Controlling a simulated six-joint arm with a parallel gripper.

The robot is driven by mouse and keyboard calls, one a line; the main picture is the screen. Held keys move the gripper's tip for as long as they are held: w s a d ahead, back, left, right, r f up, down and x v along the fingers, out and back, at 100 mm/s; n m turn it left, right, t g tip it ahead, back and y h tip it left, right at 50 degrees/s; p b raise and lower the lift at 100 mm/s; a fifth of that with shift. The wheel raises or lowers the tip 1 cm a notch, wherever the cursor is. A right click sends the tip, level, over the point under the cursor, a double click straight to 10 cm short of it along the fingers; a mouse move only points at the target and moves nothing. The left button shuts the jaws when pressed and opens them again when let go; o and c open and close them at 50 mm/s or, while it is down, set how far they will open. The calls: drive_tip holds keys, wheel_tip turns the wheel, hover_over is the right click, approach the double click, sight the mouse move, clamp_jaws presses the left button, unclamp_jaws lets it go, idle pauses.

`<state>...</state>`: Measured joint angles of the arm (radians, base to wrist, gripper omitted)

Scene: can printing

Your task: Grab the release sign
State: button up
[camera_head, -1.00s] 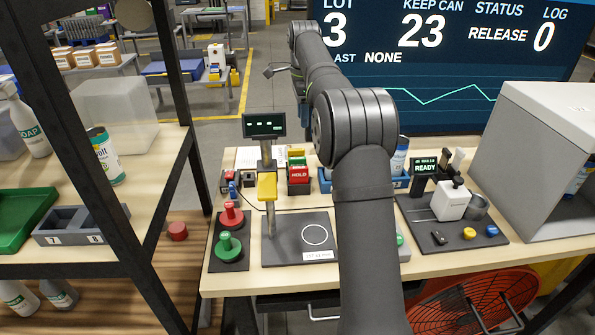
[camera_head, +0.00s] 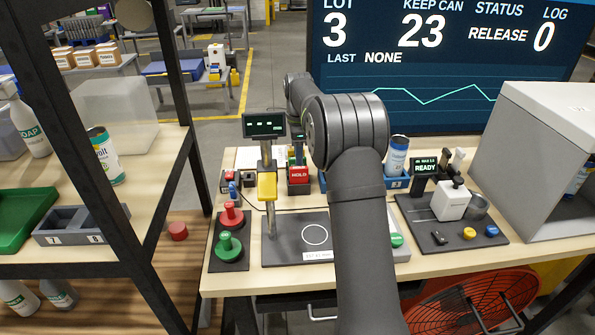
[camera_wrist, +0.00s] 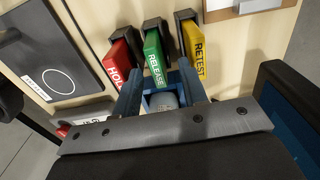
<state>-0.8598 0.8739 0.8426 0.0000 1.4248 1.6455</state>
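The green RELEASE sign (camera_wrist: 153,58) stands in a dark holder between the red HOLD sign (camera_wrist: 121,62) and the yellow RETEST sign (camera_wrist: 193,50) in the wrist view. My gripper (camera_wrist: 160,74) is open. Its two blue fingers are apart, one on each side of the lower end of the RELEASE sign; I cannot tell whether they touch it. In the head view, the red HOLD sign (camera_head: 299,174) shows left of my arm. The RELEASE sign is not clearly visible there, and my arm hides much of that area.
A dark plate with a white circle (camera_head: 315,235) lies in front of the signs. Red and green buttons (camera_head: 230,245) are at its left. A blue tray with a can (camera_head: 397,156) and a READY station (camera_head: 450,202) stand right of my arm. A shelf is at the left.

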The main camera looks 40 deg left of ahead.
drive_tip(key=f, duration=0.4)
drive_tip(key=shift+s+f, duration=0.2)
drive_tip(key=shift+f, duration=0.05)
drive_tip(key=shift+c, duration=0.2)
clamp_jaws()
drive_tip(key=shift+r, duration=0.1)
